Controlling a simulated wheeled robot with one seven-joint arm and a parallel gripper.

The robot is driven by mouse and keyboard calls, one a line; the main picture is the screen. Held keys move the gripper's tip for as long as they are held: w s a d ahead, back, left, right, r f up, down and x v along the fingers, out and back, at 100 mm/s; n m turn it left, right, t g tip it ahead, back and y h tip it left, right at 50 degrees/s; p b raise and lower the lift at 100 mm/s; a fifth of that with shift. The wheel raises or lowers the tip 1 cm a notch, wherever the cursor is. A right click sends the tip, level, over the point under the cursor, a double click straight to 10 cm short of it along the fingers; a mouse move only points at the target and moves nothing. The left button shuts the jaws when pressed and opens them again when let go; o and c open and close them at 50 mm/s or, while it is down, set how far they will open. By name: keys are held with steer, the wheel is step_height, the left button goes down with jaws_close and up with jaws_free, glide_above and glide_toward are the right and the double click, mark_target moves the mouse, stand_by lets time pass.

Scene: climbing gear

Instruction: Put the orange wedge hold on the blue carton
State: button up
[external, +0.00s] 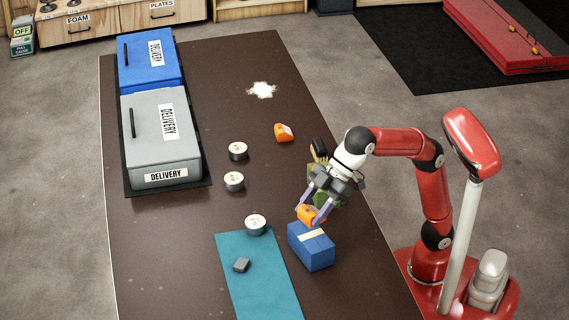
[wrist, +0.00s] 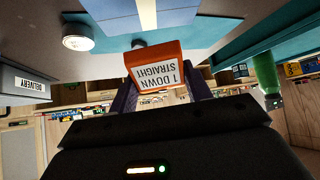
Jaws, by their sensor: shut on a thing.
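An orange hold (external: 306,213) is gripped between the fingers of my gripper (external: 311,209). In the wrist view the orange hold (wrist: 150,57) shows a white printed label between the two fingers (wrist: 162,92). The blue carton (external: 311,248), with a pale tape strip, stands on the table just below the held hold. The carton (wrist: 118,14) also shows at the top of the wrist view. I cannot tell whether hold and carton touch. A second orange hold (external: 283,132), with a pale label, lies on the table farther back.
Several round tins stand mid-table, one (external: 255,225) at the teal mat's (external: 262,290) edge. A small grey block (external: 242,265) lies on the mat. Grey (external: 160,145) and blue (external: 150,62) delivery boxes stand at left. A green item (external: 320,199) stands behind my gripper.

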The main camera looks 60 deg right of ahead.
mark_target(311, 235)
steer(key=shift+f+b, duration=1)
steer(key=shift+f, duration=1.65)
steer(key=shift+f, duration=0.1)
steer(key=o, duration=1)
steer(key=shift+w, duration=0.1)
steer(key=shift+c, duration=0.2)
steer(key=shift+r, duration=0.2)
steer(key=p+v, duration=0.2)
steer(key=v, duration=1)
steer(key=shift+d+f, duration=0.1)
